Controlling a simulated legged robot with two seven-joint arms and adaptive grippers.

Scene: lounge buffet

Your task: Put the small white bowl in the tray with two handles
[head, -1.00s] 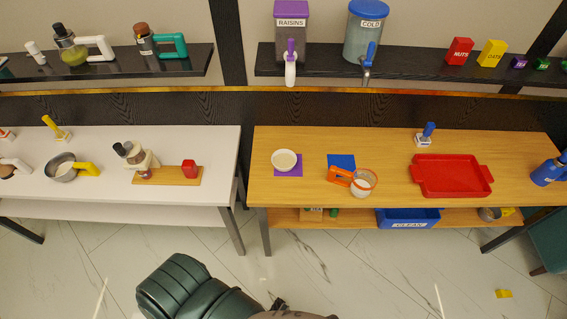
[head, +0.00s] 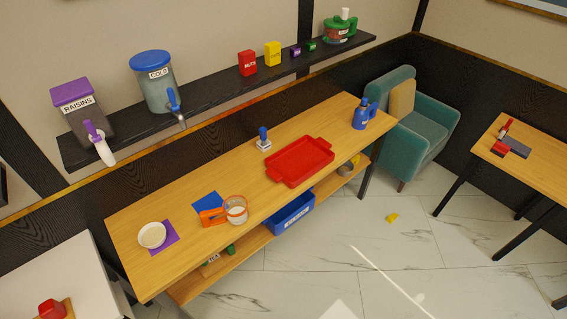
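The small white bowl (head: 152,235) sits at the left end of the wooden table, partly on a purple mat (head: 168,241). The red tray with two handles (head: 299,161) lies flat on the same table, right of the middle. No objects show inside the tray. Neither of my grippers is in view.
Between bowl and tray are a clear cup with an orange handle (head: 236,211), a blue mat (head: 207,202) and a blue-topped dispenser (head: 263,141). A blue jug (head: 361,114) stands at the far right end. A teal armchair (head: 414,125) is beyond the table. The marble floor in front is mostly clear.

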